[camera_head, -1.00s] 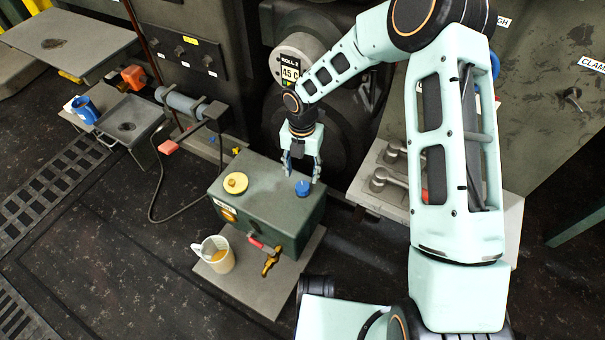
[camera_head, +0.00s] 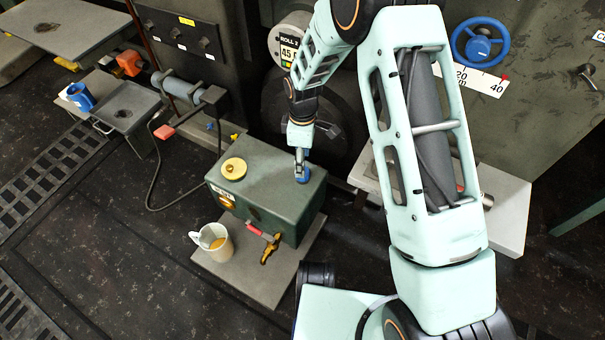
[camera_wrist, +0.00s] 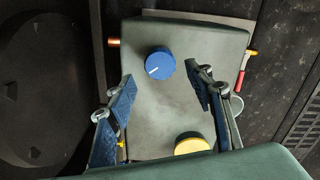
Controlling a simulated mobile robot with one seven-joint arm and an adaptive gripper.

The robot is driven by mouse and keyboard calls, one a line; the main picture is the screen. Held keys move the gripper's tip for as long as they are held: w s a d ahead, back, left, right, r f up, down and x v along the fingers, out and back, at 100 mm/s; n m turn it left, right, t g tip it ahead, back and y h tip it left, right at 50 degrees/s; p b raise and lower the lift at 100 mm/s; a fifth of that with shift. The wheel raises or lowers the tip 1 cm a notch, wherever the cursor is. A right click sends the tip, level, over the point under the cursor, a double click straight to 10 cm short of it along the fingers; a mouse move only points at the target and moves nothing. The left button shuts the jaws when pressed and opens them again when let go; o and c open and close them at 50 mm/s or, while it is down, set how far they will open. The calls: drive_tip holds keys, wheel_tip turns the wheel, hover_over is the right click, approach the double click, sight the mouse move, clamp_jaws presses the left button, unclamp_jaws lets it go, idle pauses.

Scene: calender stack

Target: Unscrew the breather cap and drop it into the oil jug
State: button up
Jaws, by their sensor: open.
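A blue round cap with a white line (camera_head: 304,177) sits on the right part of the green box's top (camera_head: 265,175). In the wrist view the blue cap (camera_wrist: 160,66) lies between and slightly beyond my fingertips. My gripper (camera_head: 300,172) is open, pointing down over it; the wrist view shows its two fingers (camera_wrist: 160,80) apart, with no clear contact. A yellow cap (camera_head: 233,168) sits on the left part of the box top and shows low in the wrist view (camera_wrist: 191,145). A white jug with amber contents (camera_head: 214,241) stands beside the box.
A brass tap (camera_head: 270,250) and red lever (camera_head: 254,230) stick out of the box front, near the jug. The box and jug stand on a grey plate (camera_head: 275,285). Large machinery is close behind the box.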

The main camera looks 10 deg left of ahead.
drive_tip(key=m, duration=0.6)
drive_tip(key=shift+r+m, duration=0.1)
drive_tip(key=shift+m, duration=0.3)
drive_tip(key=m+p, duration=0.1)
drive_tip(key=m, duration=0.5)
drive_tip(key=shift+m, duration=0.7)
wheel_tip(320, 180, down, 4)
drive_tip(key=shift+f+b, duration=0.15)
drive_tip(key=shift+b, duration=1.05)
drive_tip(key=shift+f+b, duration=0.5)
drive_tip(key=shift+f, duration=0.9)
drive_tip(key=c, duration=1)
drive_tip(key=shift+n, duration=1.1)
drive_tip(key=shift+c, duration=0.5)
